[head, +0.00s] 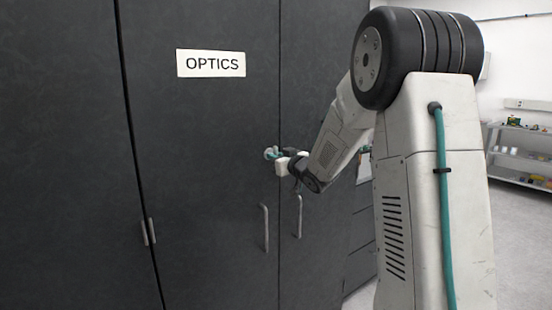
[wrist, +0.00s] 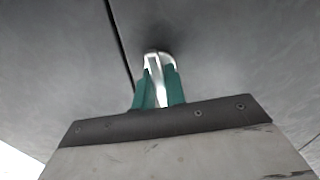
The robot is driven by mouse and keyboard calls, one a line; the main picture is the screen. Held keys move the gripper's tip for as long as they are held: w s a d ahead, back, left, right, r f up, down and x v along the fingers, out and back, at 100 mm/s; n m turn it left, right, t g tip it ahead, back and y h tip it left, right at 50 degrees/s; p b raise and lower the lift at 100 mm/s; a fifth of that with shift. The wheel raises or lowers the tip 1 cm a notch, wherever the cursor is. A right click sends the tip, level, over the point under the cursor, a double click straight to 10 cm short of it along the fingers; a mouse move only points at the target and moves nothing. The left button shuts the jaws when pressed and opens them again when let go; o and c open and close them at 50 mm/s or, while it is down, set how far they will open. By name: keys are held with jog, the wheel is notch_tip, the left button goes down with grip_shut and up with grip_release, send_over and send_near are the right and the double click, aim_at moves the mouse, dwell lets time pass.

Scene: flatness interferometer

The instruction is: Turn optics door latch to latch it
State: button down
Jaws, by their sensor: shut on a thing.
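The optics door (head: 200,160) is a dark grey cabinet door with a white OPTICS label (head: 211,63). It looks closed, flush with the panel to its right. My gripper (head: 272,153) is at the right edge of this door, above the handles. In the wrist view my gripper's green fingers (wrist: 159,90) are shut on the pale metal latch (wrist: 158,58), one finger on each side. The latch sits just right of the dark door seam. In the head view the latch is mostly hidden by my gripper, and its exact angle is hard to tell.
Two vertical bar handles, a left one (head: 264,228) and a right one (head: 299,216), stand out below my gripper. A shelf rack (head: 520,155) with small items is at the far right. The floor (head: 525,225) in front of it is clear.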

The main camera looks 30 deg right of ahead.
jog(key=shift+m, duration=0.3)
dwell(0.4)
jog(key=c, duration=1.5)
grip_release()
jog(key=shift+o, duration=0.2)
jog(key=shift+s, duration=0.1)
jog(key=s, duration=0.7)
jog(key=shift+s, duration=0.3)
jog(key=shift+d, duration=0.15)
